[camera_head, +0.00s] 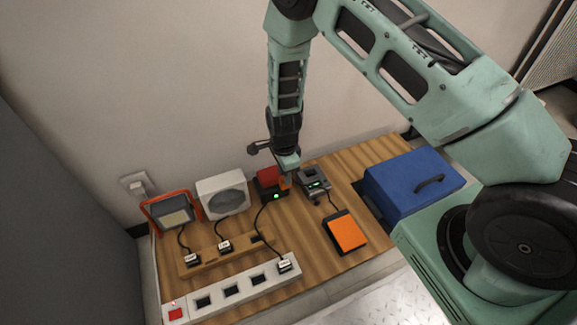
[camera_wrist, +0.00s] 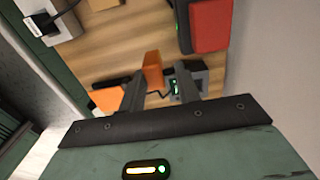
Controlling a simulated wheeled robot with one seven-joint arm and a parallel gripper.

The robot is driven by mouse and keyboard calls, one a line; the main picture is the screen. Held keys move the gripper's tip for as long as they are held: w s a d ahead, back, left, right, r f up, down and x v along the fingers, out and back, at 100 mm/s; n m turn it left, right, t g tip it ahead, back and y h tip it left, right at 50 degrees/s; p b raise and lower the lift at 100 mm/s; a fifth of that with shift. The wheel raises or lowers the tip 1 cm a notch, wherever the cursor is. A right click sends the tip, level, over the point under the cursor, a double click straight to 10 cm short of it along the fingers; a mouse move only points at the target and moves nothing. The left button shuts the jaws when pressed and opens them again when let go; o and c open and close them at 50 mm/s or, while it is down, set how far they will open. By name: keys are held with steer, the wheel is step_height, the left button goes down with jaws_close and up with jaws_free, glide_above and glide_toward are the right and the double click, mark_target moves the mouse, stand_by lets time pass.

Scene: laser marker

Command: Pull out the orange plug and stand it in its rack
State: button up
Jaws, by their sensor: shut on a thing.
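My gripper (camera_head: 287,172) is shut on a small orange block, which I take to be the orange plug (camera_wrist: 152,68). It shows between the fingertips in the wrist view and partly below the gripper in the head view (camera_head: 285,183). The gripper is between the red-and-black device and the grey device at the back of the table. Whether the block still touches anything below cannot be told. A low wooden rack (camera_head: 212,260) holds two black plugs with white labels at its left and middle. A dark slot (camera_head: 256,238) shows near its right end.
The white power strip (camera_head: 214,303) in front holds one black plug (camera_head: 286,265), cabled back. Around the gripper are the red-and-black device (camera_head: 268,176), grey device (camera_head: 313,180) and orange pad (camera_head: 345,233). A lamp (camera_head: 172,212), fan (camera_head: 223,195) and blue case (camera_head: 412,183) stand farther out.

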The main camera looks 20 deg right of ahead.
steer(key=shift+s+a, duration=0.1)
steer(key=s+a+p, duration=0.4)
steer(key=s+a, duration=0.3)
steer(key=a, duration=0.6)
steer(key=shift+s+p, duration=0.25)
steer(key=shift+p, duration=0.1)
stand_by(0.4)
steer(key=shift+r, duration=0.1)
steer(key=shift+f, duration=0.2)
steer(key=shift+f+b, duration=2.1)
steer(key=shift+f, duration=1.65)
steer(key=shift+p, duration=0.5)
steer(key=shift+f+b, duration=0.7)
steer(key=shift+f, duration=0.5)
